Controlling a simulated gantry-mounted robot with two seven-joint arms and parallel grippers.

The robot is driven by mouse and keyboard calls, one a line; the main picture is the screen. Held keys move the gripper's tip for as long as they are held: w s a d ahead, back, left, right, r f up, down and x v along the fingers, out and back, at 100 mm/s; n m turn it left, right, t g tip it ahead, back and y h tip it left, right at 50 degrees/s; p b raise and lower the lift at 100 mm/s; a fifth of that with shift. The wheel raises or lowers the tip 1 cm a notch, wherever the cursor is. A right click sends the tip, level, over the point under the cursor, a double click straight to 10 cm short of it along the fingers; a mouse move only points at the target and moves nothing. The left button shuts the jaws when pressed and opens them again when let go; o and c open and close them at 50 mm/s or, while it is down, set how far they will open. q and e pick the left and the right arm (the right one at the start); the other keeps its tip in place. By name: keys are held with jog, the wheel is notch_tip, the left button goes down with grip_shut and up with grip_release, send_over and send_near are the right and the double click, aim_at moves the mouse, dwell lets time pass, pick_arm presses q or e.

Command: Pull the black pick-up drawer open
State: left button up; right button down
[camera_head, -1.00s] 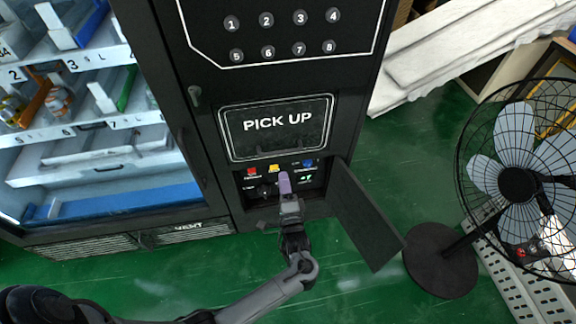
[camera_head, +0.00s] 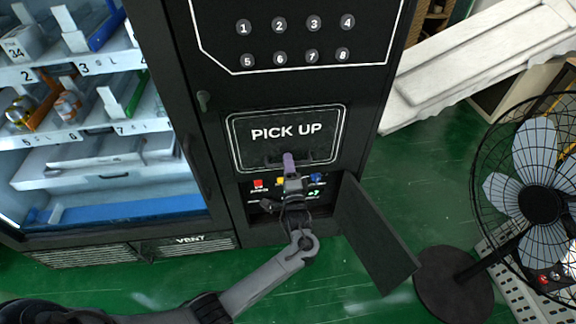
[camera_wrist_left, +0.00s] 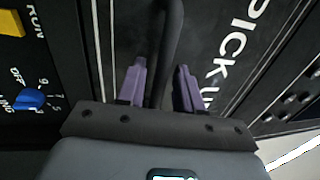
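The black pick-up drawer (camera_head: 250,150) is shut, flush in the front of the vending machine, with white "PICK UP" lettering. Its front also fills much of the left wrist view (camera_wrist_left: 205,25). My left gripper (camera_head: 289,160) is at the drawer's lower edge, in front of the handle. In the left wrist view its two purple fingers (camera_wrist_left: 162,82) are apart, and the black bar handle (camera_wrist_left: 172,40) runs between them. A gap shows beside the bar; I see no clear contact. My right gripper is in neither view.
Below the drawer is a recessed control panel with a red button (camera_head: 258,184) and a blue knob (camera_wrist_left: 28,99). Its black door (camera_head: 375,235) stands open to the right. A black fan (camera_head: 540,205) stands farther right. Green floor lies in front.

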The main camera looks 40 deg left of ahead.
pick_arm(q)
jog(key=shift+w+a, duration=0.2)
jog(key=shift+c, duration=0.3)
grip_shut()
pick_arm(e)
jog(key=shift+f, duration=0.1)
pick_arm(q)
jog(key=shift+r, duration=0.1)
